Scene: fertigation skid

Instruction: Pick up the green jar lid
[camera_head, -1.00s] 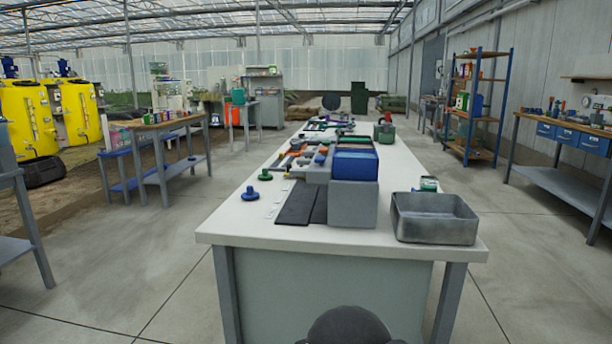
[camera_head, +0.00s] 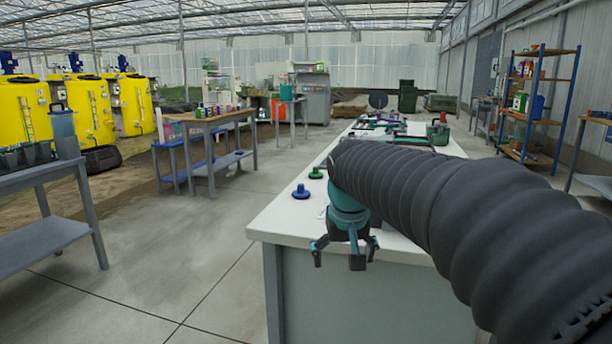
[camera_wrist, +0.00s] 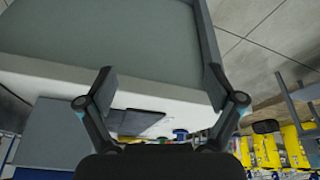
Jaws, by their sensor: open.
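The green lid (camera_head: 315,173), a small round disc with a raised knob, lies on the white bench top near its left edge. A similar blue lid (camera_head: 301,192) lies just in front of it and also shows in the wrist view (camera_wrist: 181,133). My gripper (camera_head: 344,252) is open and empty at the near edge of the bench, clearly apart from both lids. Its two fingers stand wide apart in the wrist view (camera_wrist: 160,84). A small green spot beside the blue lid there is too small to make out.
The white bench (camera_head: 285,222) carries a dark flat mat (camera_wrist: 140,122). My arm covers much of the bench top in the head view. The bench's front left corner looks clear. A wooden-topped table (camera_head: 215,118) and a grey table (camera_head: 45,162) stand to the left across open floor.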

